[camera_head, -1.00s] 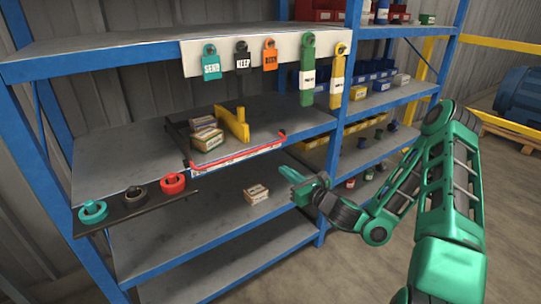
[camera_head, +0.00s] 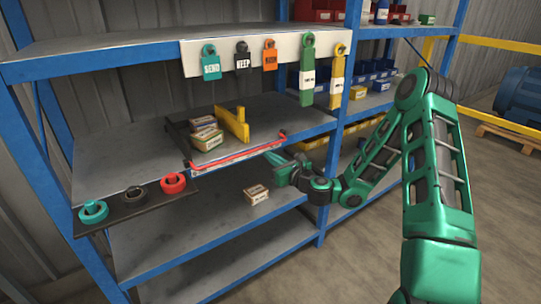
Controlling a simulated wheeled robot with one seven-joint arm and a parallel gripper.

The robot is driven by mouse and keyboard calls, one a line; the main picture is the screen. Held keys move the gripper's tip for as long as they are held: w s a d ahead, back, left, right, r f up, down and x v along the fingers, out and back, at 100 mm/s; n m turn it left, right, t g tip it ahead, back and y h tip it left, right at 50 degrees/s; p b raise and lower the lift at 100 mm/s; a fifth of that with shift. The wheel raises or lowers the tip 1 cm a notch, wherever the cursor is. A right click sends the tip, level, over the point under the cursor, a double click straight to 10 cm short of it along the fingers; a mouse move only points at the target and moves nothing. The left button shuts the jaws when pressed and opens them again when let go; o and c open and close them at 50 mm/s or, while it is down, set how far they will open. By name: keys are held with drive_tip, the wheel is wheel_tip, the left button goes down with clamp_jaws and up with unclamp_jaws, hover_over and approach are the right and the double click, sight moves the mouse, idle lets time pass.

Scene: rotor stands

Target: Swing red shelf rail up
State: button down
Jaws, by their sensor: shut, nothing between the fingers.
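The red shelf rail (camera_head: 238,154) runs along the front edge of the middle shelf, above a pale label strip. It is low, at about shelf level. Behind it sit small boxes (camera_head: 206,139) and a yellow upright piece (camera_head: 233,124). My gripper (camera_head: 269,157) is shut and empty, just in front of the rail's right end. Its fingers point left toward the shelf. I cannot tell whether the fingertips touch the rail.
A lone box (camera_head: 256,194) sits on the shelf below. Tags hang from a white board (camera_head: 262,55) above. A blue upright (camera_head: 338,130) stands right of the rail.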

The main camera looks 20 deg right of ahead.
drive_tip(key=shift+s+r, duration=0.15)
drive_tip(key=shift+r, duration=0.35)
drive_tip(key=shift+s+r, duration=0.15)
drive_tip(key=shift+r, duration=0.35)
drive_tip(key=shift+d+r, duration=0.15)
